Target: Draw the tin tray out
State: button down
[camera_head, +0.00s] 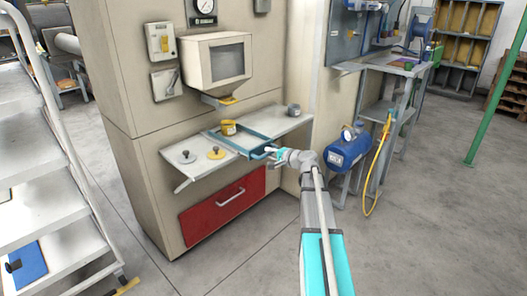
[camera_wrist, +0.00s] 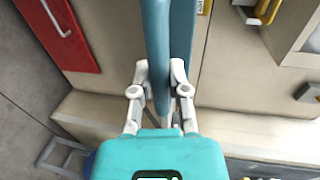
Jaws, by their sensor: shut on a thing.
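The tin tray (camera_head: 257,154) is blue and shallow, with raised rims, and lies on the pale shelf of the beige cabinet in the head view. My gripper (camera_head: 275,153) is at its front right end. In the wrist view, a long blue rim of the tray (camera_wrist: 157,30) runs down between the two pale fingers of my gripper (camera_wrist: 160,78), which are shut on it. My gripper's teal body covers the lower middle there. The finger contact is too small to see in the head view.
A yellow tin (camera_head: 228,128) stands by the tray's back left. Two knobbed discs, one grey (camera_head: 187,157) and one yellow (camera_head: 216,153), sit on the left of the shelf. A grey cup (camera_head: 294,110) is behind. A red drawer (camera_head: 224,204) is below; a blue compressor (camera_head: 347,150) stands right.

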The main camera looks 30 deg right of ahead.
jog(key=f+v, duration=0.3)
jog(key=v, duration=1.2)
jog(key=shift+s+d, duration=0.2)
jog(key=shift+s, duration=0.45)
jog(key=shift+f, duration=0.1)
jog(key=c, duration=0.6)
grip_release()
jog(key=shift+d, duration=0.1)
